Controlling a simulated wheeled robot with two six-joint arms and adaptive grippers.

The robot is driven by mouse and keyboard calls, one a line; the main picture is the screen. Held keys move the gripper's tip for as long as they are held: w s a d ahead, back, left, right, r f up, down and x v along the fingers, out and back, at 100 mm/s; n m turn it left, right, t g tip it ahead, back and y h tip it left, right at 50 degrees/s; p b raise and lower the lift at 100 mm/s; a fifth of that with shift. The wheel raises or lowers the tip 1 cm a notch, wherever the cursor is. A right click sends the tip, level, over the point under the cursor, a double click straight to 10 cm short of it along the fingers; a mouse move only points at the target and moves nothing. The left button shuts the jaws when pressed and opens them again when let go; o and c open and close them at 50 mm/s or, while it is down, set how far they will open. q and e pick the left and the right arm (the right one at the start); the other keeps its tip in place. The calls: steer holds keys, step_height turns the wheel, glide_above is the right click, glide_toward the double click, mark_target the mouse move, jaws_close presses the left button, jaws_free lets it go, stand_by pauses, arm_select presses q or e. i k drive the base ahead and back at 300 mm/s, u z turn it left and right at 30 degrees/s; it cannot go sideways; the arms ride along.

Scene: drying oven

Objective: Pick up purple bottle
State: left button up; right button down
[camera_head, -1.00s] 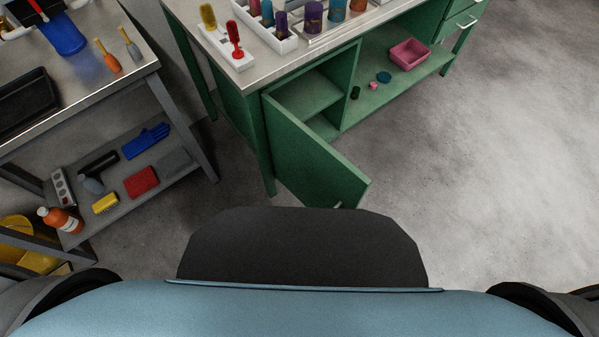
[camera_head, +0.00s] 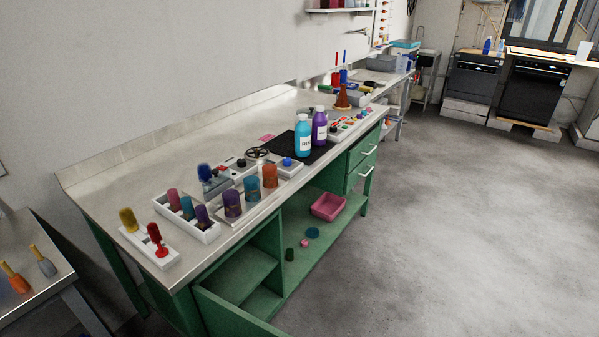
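The purple bottle (camera_head: 320,127) stands upright on a black mat (camera_head: 287,143) on the steel worktop (camera_head: 150,165), toward its right part. It has a white label and a pale cap. A light blue bottle (camera_head: 303,138) of similar shape stands close beside it, to the left and nearer to me. Neither of my grippers shows in the view.
Several coloured cylinders, among them a purple one (camera_head: 232,203), stand along the worktop's front edge. A green cabinet door (camera_head: 232,318) stands open below. A pink bin (camera_head: 327,206) is on the lower shelf. The floor (camera_head: 450,230) to the right is clear.

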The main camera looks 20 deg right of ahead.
mark_target(319, 121)
steer(key=z, duration=0.25)
steer(key=k, duration=0.95)
steer(key=z, duration=1.45)
steer(key=i, duration=2.25)
steer(key=u, duration=0.45)
steer(key=i, duration=1.65)
steer(key=u, duration=0.85)
